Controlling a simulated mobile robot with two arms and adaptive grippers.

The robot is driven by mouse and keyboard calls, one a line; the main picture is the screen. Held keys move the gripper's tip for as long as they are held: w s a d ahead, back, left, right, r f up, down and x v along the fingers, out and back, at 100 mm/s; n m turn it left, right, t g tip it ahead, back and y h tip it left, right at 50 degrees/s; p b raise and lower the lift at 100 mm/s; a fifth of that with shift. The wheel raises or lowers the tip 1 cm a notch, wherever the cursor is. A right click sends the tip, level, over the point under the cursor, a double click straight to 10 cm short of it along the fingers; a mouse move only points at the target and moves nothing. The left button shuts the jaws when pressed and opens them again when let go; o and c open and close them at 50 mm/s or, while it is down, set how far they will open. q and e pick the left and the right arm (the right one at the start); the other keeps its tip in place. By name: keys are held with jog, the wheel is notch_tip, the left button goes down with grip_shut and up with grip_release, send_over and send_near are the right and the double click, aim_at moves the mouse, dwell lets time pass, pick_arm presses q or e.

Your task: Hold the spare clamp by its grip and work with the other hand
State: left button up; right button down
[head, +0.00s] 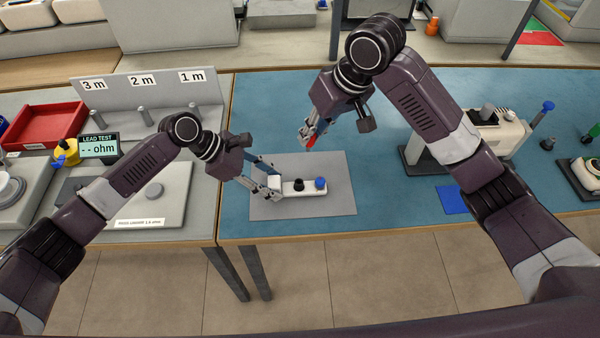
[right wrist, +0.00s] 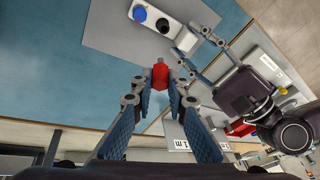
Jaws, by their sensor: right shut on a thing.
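My right gripper (head: 309,139) is shut on a small red piece (head: 312,142), probably the spare clamp. In the right wrist view the red piece (right wrist: 160,76) sits between the fingertips (right wrist: 160,88), above the table. The fingers hide part of it. A white block (head: 307,187) with a black knob and a blue knob lies on a grey mat (head: 330,207). My left gripper (head: 270,181) is at the block's left end, its fingers apart on either side of the end part. I cannot tell whether they touch it.
A lead test display (head: 98,146) reading "-- ohm", a red tray (head: 45,127) and a yellow object (head: 66,152) stand at left. A board (head: 150,98) marked 3 m, 2 m, 1 m stands behind. A white device (head: 490,135) stands at right. Blue tabletop (head: 270,110) is free behind the mat.

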pick_arm(q)
jog(key=shift+o, duration=0.9)
jog(key=v, duration=1.2)
jog(key=shift+s+f, duration=0.1)
